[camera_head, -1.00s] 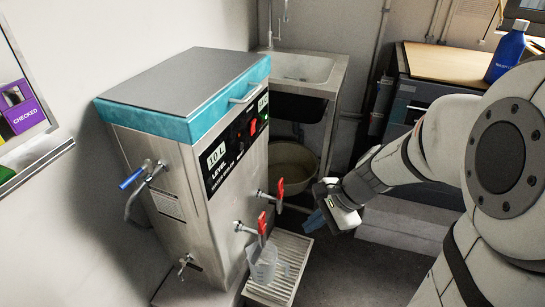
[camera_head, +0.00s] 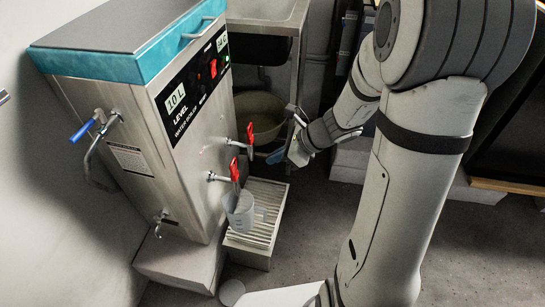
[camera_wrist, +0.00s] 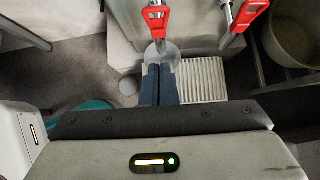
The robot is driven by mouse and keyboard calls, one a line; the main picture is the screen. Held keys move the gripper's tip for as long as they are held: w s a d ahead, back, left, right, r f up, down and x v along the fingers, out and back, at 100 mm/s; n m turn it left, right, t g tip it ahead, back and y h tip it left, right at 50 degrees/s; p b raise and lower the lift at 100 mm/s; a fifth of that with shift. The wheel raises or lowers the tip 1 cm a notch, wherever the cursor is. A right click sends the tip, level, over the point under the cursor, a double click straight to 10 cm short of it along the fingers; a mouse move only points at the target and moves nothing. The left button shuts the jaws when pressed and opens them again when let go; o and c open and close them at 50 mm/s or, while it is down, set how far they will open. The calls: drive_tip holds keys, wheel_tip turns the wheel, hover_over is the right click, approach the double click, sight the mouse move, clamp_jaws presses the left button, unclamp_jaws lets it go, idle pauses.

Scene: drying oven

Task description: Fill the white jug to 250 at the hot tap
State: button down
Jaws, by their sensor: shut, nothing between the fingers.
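The jug (camera_head: 240,211), pale and see-through with a handle on its right, stands upright below the nearer red-handled tap (camera_head: 235,172) of the boiler. A second red-handled tap (camera_head: 250,138) is beyond it; no hot label is readable. In the wrist view the jug (camera_wrist: 163,55) is partly hidden behind my fingers, below a red handle (camera_wrist: 156,20). The other red handle (camera_wrist: 249,13) is to the right. My gripper (camera_head: 276,156) is shut and empty, to the right of the taps and apart from them. Its blue fingers (camera_wrist: 159,82) point toward the jug. The water level cannot be read.
The steel water boiler (camera_head: 185,125) has a teal-edged lid and a blue-handled tap (camera_head: 83,131) on its left. A slatted drip tray (camera_head: 262,205) lies under the red taps. A round basin (camera_head: 262,115) sits beneath the sink behind. Open floor lies in front right.

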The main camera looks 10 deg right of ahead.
sight(235, 167)
drive_tip(key=b+x, duration=0.1)
drive_tip(key=x, duration=0.2)
drive_tip(key=a+r+b+x, duration=0.1)
drive_tip(key=x, duration=0.2)
drive_tip(key=b+x, duration=0.1)
drive_tip(key=x, duration=0.2)
drive_tip(key=shift+w+a+r, duration=0.1)
drive_tip(key=shift+w+a, duration=0.1)
drive_tip(key=shift+a, duration=0.05)
drive_tip(key=shift+w+a+b, duration=0.3)
drive_tip(key=shift+a+b, duration=0.05)
drive_tip(key=shift+a, duration=0.2)
